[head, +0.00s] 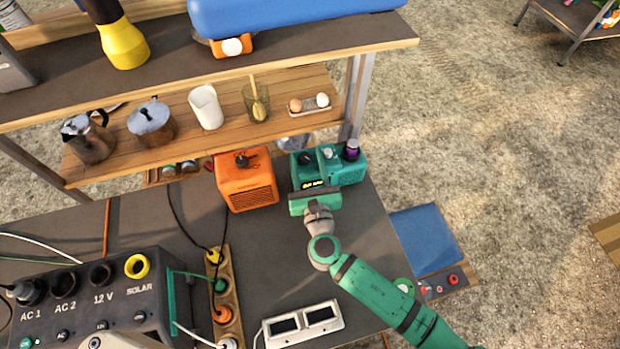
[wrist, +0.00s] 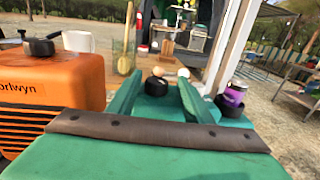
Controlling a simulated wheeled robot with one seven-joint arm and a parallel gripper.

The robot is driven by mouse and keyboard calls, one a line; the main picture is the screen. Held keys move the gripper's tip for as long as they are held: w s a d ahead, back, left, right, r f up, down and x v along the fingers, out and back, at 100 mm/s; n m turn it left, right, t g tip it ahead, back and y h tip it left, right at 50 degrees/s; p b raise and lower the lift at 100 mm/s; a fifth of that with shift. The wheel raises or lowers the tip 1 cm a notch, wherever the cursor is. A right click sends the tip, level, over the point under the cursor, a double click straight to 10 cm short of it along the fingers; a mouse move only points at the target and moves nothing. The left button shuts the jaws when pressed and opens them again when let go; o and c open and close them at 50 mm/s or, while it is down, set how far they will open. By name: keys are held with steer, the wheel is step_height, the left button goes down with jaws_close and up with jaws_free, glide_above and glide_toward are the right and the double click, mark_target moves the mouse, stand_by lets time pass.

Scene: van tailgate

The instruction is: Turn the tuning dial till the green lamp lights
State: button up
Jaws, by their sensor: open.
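A teal radio (head: 345,173) stands at the back right of the dark tailgate table, with a small yellow-lettered display on its front. On its top are a black dial (head: 305,158) at left and a purple-and-black knob (head: 351,150) at right. My teal gripper (head: 314,193) is at the radio's front. In the wrist view, my open fingers (wrist: 160,80) point toward the black dial (wrist: 157,86), which shows between them; contact cannot be told. The purple-and-black knob (wrist: 232,97) is right of the fingers. I cannot make out a lit green lamp.
An orange radio (head: 247,185) with its own black knob stands close at left. A wooden shelf above holds a glass (head: 256,103), a white cup (head: 206,107) and eggs. A power strip (head: 228,300), cables and a white twin-panel box (head: 303,324) lie in front.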

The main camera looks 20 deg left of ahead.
steer(key=v, duration=0.9)
